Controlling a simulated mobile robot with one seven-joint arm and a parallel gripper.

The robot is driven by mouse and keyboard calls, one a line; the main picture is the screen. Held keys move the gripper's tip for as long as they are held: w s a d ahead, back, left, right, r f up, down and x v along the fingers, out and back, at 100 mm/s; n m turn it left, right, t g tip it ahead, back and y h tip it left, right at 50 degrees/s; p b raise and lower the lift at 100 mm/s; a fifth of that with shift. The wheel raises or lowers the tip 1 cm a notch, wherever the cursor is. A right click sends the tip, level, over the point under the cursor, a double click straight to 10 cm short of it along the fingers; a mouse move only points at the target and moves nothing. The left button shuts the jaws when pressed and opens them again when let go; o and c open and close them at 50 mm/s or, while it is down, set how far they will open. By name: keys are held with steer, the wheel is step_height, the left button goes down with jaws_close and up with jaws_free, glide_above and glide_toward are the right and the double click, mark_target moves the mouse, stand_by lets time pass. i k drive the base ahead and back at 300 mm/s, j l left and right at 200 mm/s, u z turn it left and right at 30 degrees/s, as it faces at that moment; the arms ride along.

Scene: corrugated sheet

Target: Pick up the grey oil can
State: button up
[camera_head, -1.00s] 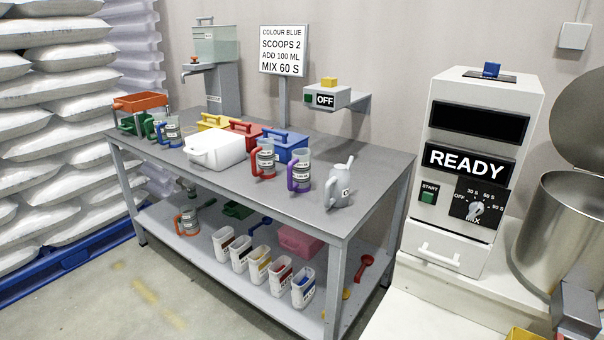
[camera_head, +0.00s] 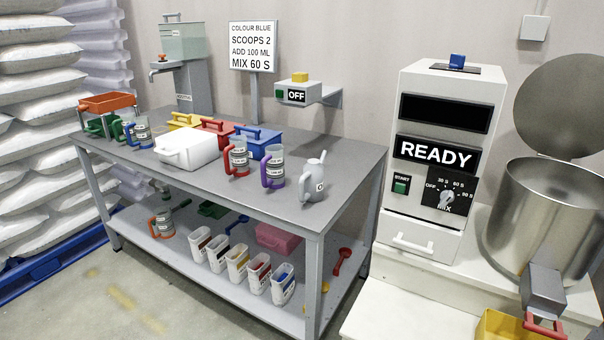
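The grey oil can (camera_head: 313,182) stands upright near the front right corner of the grey metal table, with a thin spout rising from its top and a handle on its left. A small label shows on its right side. It stands apart from the purple-handled jug (camera_head: 273,167) on its left. My gripper is not in view.
A red-handled jug (camera_head: 237,157), white bin (camera_head: 188,148) and blue box (camera_head: 260,142) share the table (camera_head: 345,160). The white READY machine (camera_head: 440,150), steel drum (camera_head: 545,225) and yellow container (camera_head: 497,328) stand right. Bare floor (camera_head: 110,300) lies front left.

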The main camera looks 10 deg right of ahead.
mark_target(311, 182)
steer(key=i+l+u, duration=0.2)
steer(key=l, duration=0.45)
steer(key=l+u, duration=0.15)
steer(key=l, duration=0.5)
steer(key=i+l+u, duration=0.2)
steer(key=l, duration=0.5)
steer(key=k, duration=0.1)
